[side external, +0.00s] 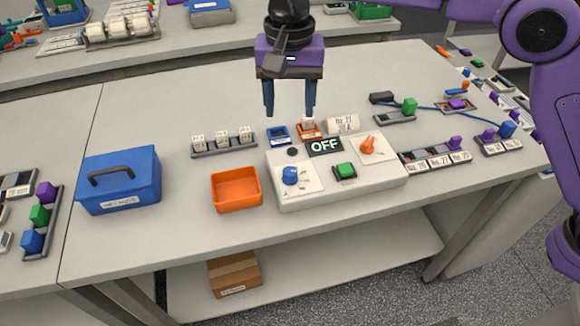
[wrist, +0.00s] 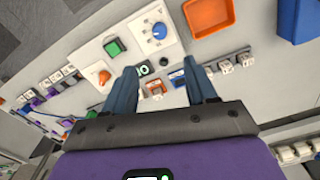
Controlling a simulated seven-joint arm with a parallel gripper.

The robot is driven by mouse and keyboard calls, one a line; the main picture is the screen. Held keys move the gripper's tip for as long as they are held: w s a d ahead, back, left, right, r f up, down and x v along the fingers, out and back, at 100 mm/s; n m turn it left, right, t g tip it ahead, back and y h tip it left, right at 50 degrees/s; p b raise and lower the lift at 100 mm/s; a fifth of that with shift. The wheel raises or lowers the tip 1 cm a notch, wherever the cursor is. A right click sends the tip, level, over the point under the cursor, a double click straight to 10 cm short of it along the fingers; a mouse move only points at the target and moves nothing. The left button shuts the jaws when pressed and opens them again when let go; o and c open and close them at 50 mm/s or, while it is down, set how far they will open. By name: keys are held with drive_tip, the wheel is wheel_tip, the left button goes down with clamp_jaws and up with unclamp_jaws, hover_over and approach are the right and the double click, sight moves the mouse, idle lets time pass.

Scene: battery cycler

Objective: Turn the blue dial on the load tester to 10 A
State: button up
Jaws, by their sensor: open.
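The blue dial also shows at the top of the wrist view (wrist: 159,30). An orange dial (side external: 368,145) and a green button (side external: 345,171) are on the same box. My gripper (side external: 290,112) is open and empty, pointing down above the back of the tester, apart from the dial. Its two blue fingers show in the wrist view (wrist: 163,85).
An orange tray (side external: 236,205) and a blue case (side external: 119,180) stand left of the tester. Several battery holders, a blue and an orange cell holder (side external: 308,130) and a label card (side external: 342,123) lie behind it. More racks and a blue cable are at right.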

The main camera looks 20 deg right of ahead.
sight(290, 171)
wheel_tip(290, 171, down, 17)
drive_tip(key=shift+r, duration=0.1)
idle(0.4)
drive_tip(key=c, duration=1.1)
